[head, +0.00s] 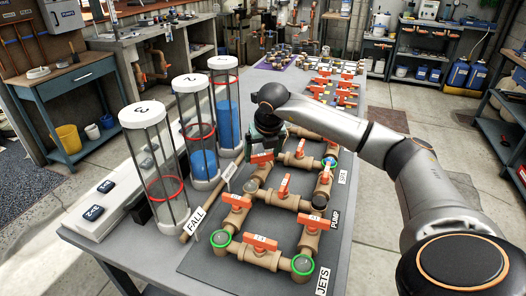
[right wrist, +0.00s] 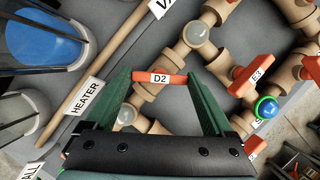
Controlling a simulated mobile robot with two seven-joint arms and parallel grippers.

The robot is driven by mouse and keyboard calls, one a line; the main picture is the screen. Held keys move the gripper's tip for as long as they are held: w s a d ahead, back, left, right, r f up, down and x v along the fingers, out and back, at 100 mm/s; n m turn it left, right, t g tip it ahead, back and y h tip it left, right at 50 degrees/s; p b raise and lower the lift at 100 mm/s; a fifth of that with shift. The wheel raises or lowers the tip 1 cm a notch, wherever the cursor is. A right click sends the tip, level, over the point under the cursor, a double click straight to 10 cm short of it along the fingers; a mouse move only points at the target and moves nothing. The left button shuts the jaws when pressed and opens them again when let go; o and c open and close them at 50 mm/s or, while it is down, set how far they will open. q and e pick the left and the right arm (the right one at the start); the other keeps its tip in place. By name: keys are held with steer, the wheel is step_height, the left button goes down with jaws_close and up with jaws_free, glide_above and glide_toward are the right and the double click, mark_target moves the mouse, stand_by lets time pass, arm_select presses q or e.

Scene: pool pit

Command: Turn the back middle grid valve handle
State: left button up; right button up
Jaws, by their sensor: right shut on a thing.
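A grid of tan pipes (head: 290,201) with orange valve handles lies on a dark board on the table. My right gripper (right wrist: 160,85) is shut on an orange handle labelled D2 (right wrist: 160,78), with one green finger at each end of it. In the head view this handle (head: 262,157) shows just under my gripper, at the back of the near grid. The handle lies level across the right wrist view. My left gripper is not in view.
Clear cylinders (head: 154,175) numbered 1 to 3 stand left of the grid. Other orange handles, such as E3 (right wrist: 250,76), sit close by. A HEATER label (right wrist: 88,96) lies beside a tan pipe. More orange handles (head: 340,88) stand farther back on the table.

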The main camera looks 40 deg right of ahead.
steer(key=m, duration=0.2)
steer(key=m+h, duration=0.1)
steer(key=m, duration=0.1)
steer(key=shift+w+a+r+g, duration=0.15)
steer(key=shift+g, duration=0.25)
steer(key=shift+m+g+h+p, duration=0.35)
steer(key=shift+m+g+h, duration=0.15)
steer(key=shift+m, duration=1.1)
steer(key=o, duration=1.1)
steer(key=p+v, duration=0.1)
steer(key=v, duration=1.1)
steer(key=shift+r, duration=0.2)
